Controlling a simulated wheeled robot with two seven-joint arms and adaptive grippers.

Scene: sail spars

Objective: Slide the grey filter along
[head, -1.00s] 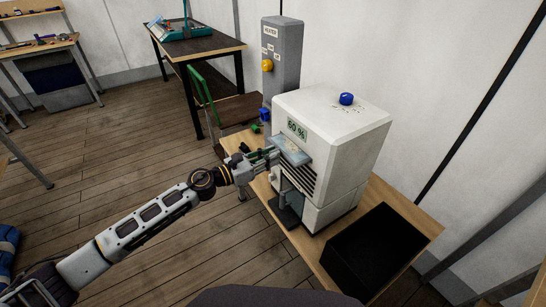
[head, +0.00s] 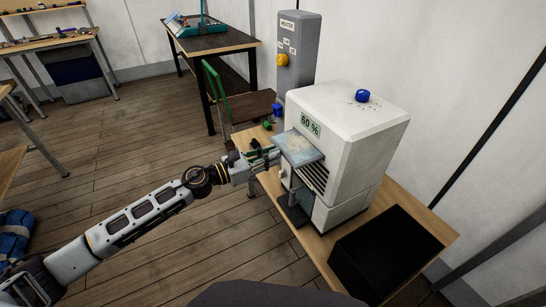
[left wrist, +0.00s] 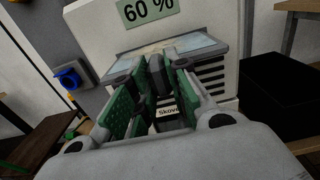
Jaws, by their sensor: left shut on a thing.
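The grey filter (head: 302,150) is a flat panel with a pale blue-grey face. It sticks out of the slot in the front of the white machine (head: 362,125), below the "60 %" display. My left gripper (head: 272,156) is shut on the filter's outer edge. In the left wrist view, my green-padded fingers (left wrist: 160,75) close at the middle of the filter's near edge, and the filter (left wrist: 197,43) shows on both sides of them. The fingers hide the exact grip point. My right gripper is not in view.
A grey heater post (head: 297,50) with a yellow knob stands behind.

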